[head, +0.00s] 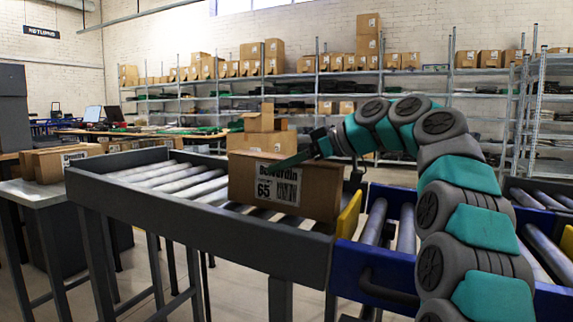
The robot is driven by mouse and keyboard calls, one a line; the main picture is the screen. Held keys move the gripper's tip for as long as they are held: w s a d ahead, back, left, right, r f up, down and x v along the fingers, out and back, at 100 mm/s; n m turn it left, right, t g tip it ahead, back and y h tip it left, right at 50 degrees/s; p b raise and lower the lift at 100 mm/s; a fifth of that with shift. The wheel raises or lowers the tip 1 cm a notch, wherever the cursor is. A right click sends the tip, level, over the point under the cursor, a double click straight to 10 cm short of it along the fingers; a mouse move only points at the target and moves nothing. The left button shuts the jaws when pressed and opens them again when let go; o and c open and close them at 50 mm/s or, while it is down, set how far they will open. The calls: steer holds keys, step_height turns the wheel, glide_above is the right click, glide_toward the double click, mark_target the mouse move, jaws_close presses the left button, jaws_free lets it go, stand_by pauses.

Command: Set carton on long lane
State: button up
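A brown cardboard carton (285,186) with a white label reading 65 and a barcode sits upright at the near right end of a long grey-framed roller lane (160,205). My gripper (300,158) is at the carton's upper right, reaching in from the right. One finger slants across the carton's top edge. The other finger is not clearly visible, so I cannot tell if the gripper holds the carton.
A blue-framed roller section (372,265) with yellow end pieces adjoins on the right. More cartons (258,130) stand behind the lane. A grey table (35,192) with cartons is at the left. Rollers left of the carton are clear. Shelving lines the back wall.

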steer(key=o, duration=0.4)
